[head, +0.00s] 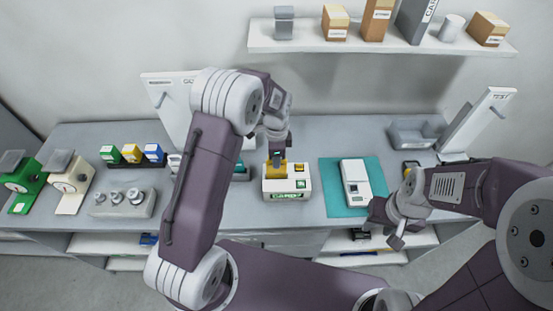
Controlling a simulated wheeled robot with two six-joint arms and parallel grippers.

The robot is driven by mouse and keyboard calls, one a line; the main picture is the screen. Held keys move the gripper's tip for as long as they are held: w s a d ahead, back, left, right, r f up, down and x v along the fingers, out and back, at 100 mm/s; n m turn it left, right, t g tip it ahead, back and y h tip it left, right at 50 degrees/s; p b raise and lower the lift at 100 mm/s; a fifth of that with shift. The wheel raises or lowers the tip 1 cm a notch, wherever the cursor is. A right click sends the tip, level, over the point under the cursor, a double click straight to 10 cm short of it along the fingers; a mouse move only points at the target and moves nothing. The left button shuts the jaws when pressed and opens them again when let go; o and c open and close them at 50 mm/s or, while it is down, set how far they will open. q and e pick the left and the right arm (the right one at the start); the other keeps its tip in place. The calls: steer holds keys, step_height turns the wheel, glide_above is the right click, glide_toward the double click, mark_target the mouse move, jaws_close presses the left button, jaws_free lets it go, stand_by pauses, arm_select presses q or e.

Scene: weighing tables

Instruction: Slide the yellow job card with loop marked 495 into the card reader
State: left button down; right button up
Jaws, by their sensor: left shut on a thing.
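The card reader (289,190) is a cream box with green lettering on its front, standing on the grey table near the middle. The yellow job card (271,169) is upright at the top left of the reader. Its lower edge meets the reader's top in the picture, but I cannot tell how deep it sits in a slot. Its number is too small to read. My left gripper (279,158) is directly above the reader, shut on the card's upper part and hiding its loop. My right gripper (395,240) hangs low past the table's front edge, away from the reader; its jaws are unclear.
Right of the reader, a white device (355,183) stands on a teal mat (331,187). A grey tray (415,134) and a tilted sign board (483,118) are further right. Green, yellow and blue card blocks (131,153), metal weights (115,197) and scales (70,182) stand at left.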

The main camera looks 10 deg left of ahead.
arm_select(q)
steer(key=shift+f+b, duration=1.15)
steer(key=shift+f, duration=0.7)
steer(key=shift+f, duration=0.1)
steer(key=c, duration=1.5)
jaws_free()
step_height(320, 180, up, 9)
steer(key=shift+r+b, duration=0.1)
steer(key=shift+b, duration=0.9)
